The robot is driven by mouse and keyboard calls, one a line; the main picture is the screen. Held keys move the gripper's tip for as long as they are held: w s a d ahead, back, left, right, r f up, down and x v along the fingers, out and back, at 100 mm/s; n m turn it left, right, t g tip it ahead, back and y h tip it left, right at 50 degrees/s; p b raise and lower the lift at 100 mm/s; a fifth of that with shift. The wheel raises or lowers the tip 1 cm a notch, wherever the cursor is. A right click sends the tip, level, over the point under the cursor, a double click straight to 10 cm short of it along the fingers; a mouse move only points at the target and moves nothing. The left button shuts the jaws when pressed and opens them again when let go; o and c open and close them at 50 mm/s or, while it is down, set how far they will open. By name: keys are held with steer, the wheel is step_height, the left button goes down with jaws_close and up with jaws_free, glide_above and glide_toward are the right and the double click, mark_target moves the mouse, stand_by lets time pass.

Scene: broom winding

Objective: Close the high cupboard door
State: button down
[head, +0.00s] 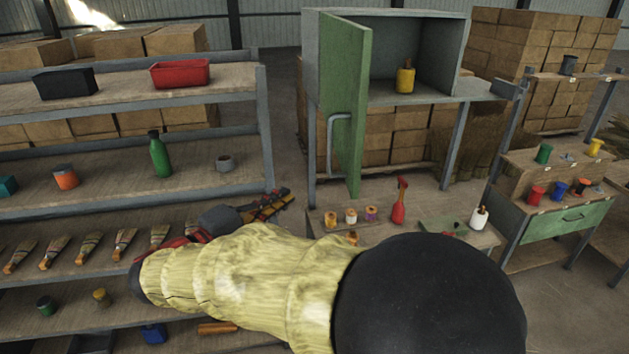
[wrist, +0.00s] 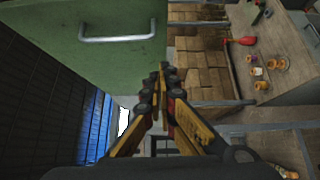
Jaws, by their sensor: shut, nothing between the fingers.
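The high cupboard (head: 388,14) is a grey box on a raised stand. Its green door (head: 358,85) is hinged on the left and stands wide open toward me, with a grey bar handle (head: 331,142) on its outer face. Inside the cupboard is a yellow bottle (head: 405,78). My gripper (head: 284,195) is shut and empty, left of the door and below its handle in the head view. In the wrist view the green door (wrist: 60,50) with its handle (wrist: 117,38) fills the upper left, and my gripper (wrist: 156,75) shows near the door's edge; contact cannot be told.
A shelf rack (head: 130,94) with bins, bottles and brushes stands on the left. The bench below the cupboard holds a red bottle (head: 399,205), a white bottle (head: 479,217) and small spools. A drawer unit (head: 570,220) stands right. Stacked boxes (head: 545,60) are behind.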

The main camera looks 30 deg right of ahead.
steer(key=d, duration=0.1)
steer(key=p, duration=0.3)
glide_toward(342, 168)
steer(key=w, duration=0.3)
steer(key=d, duration=0.2)
steer(key=s+d+p, duration=0.1)
steer(key=d, duration=0.1)
steer(key=shift+s, duration=0.2)
steer(key=shift+d, duration=0.1)
